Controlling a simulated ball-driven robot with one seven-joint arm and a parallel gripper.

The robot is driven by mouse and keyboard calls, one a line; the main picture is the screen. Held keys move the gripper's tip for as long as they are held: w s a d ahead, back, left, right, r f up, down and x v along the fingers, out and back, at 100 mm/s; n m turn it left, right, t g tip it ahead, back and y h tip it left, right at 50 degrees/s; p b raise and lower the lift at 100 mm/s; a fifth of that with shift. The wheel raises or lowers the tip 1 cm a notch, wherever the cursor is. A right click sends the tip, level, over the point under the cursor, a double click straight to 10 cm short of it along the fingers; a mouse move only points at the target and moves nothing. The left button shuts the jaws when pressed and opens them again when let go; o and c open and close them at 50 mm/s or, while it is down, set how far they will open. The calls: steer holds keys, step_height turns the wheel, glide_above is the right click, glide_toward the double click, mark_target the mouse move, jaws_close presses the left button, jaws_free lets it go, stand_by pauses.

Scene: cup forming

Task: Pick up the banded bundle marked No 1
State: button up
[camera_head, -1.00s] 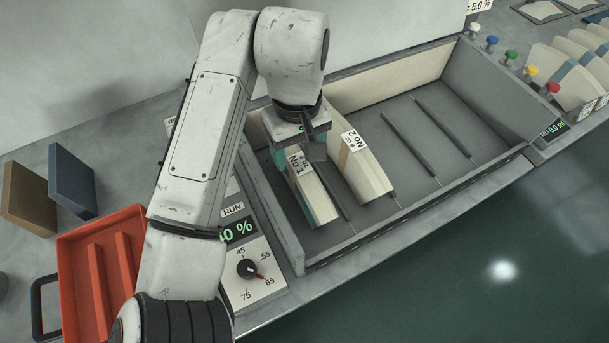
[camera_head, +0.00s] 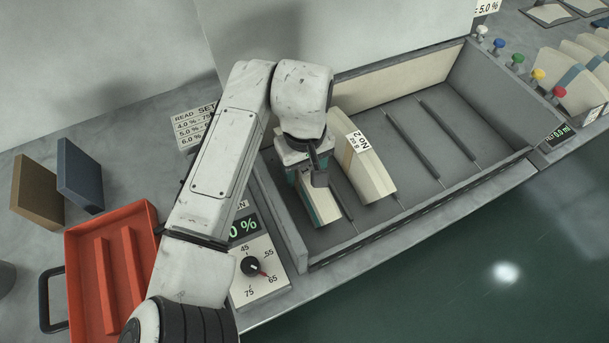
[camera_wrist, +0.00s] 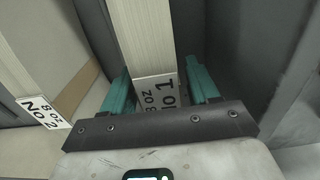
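The bundle marked No 1 (camera_head: 320,207) lies at the left end of the grey tray (camera_head: 345,238), a cream block with a teal band near its front end. In the wrist view its label (camera_wrist: 157,92) reads No 1, 8 oz. My gripper (camera_head: 309,178) is over it and hides its label in the head view. In the wrist view the teal fingers of my gripper (camera_wrist: 160,80) stand on either side of the bundle, with a narrow gap showing at the right finger. The fingers look open.
The bundle marked No 2 (camera_head: 368,175) lies close to the right, past a thin divider. The tray's right slots are empty. A red tray (camera_head: 145,235), a dial panel (camera_head: 262,278) and two upright boards (camera_head: 80,175) are at left. Colored knobs (camera_head: 517,60) line the right.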

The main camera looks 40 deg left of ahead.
jaws_close()
steer(key=shift+r, duration=0.1)
steer(key=shift+r, duration=0.1)
stand_by(0.4)
